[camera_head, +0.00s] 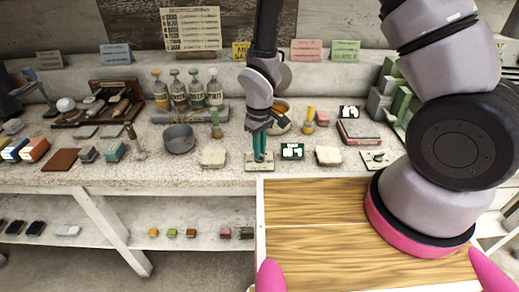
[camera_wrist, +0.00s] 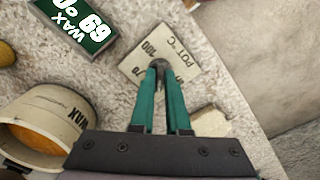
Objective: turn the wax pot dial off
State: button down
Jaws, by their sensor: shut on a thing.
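The dial plate (camera_wrist: 135,65) is a pale square printed "POT °C", with 100 and 70 legible, and lies on the speckled bench top. Its small dark knob (camera_wrist: 159,64) is mostly hidden between my fingertips. My gripper (camera_wrist: 160,70) has green fingers and is shut on the knob. In the head view my gripper (camera_head: 260,157) points straight down at the plate (camera_head: 257,168) near the bench's front edge. The wax pot (camera_wrist: 35,112), labelled WAX with orange contents, stands beside it; it also shows behind my gripper (camera_head: 283,107). The knob's setting cannot be read.
A green-framed display (camera_wrist: 80,22) reads WAX 69, just right of my gripper in the head view (camera_head: 292,151). Pale blocks (camera_head: 213,156) (camera_head: 328,155) and a grey bowl (camera_head: 179,138) stand nearby. Bottles (camera_head: 195,92) are behind. Another small plate with a dark part (camera_head: 376,158) lies right.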

jog(key=n, duration=0.6)
jog(key=shift+w+n, duration=0.1)
jog(key=shift+n, duration=0.2)
jog(key=n, duration=0.5)
jog(key=shift+n, duration=0.4)
jog(key=c, duration=0.9)
grip_release()
notch_tip(320, 180, up, 11)
